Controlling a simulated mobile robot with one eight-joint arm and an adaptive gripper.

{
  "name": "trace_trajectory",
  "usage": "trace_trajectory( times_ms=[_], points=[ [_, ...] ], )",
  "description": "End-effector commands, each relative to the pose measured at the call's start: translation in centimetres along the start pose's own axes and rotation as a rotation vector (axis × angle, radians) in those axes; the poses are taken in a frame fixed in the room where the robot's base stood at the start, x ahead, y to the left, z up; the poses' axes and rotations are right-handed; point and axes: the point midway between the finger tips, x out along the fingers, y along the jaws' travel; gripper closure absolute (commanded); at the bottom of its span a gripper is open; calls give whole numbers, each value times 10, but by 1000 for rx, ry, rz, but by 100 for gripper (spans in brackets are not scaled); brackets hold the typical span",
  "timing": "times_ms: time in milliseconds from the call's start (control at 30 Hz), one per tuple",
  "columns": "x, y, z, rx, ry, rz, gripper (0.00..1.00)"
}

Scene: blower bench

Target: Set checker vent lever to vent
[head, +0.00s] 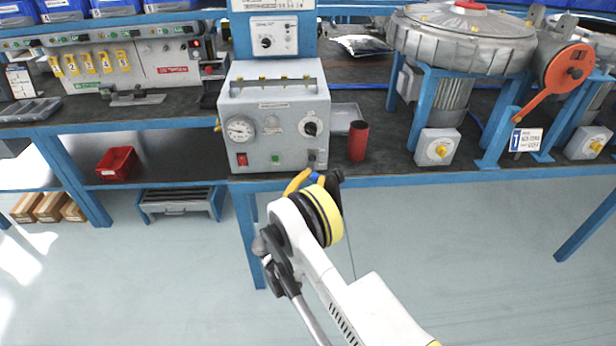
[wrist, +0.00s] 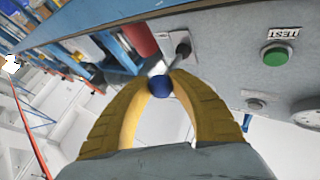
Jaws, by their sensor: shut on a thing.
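The checker is a grey box (head: 255,140) on the bench in the head view, with a gauge, a dial and buttons on its front. Its vent lever sits at the lower right of that front. In the wrist view the lever shows a blue ball knob (wrist: 160,87) and a dark pivot (wrist: 183,49) on a pale plate.
A red cylinder (head: 358,141) stands just right of the checker. A green TEST button (wrist: 275,55) is on the same front panel. The blue bench edge (head: 400,180) runs below the checker. A blower (head: 465,45) with an orange lever (head: 545,92) stands at right.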

Motion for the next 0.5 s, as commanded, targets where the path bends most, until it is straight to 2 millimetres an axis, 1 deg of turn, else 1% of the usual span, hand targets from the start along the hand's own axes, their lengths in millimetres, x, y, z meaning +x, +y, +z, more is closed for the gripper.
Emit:
trace_trajectory(
  times_ms=[233,267,300,333,367,500],
  points=[
    [0,-1,-1,0,1,-1,100],
    [0,-1,-1,-1,1,-1,74],
    [0,-1,-1,-1,1,-1,61],
    [0,-1,-1,-1,1,-1,52],
    [0,-1,-1,-1,1,-1,50],
    [0,-1,-1,-1,1,0,50]
  ],
)
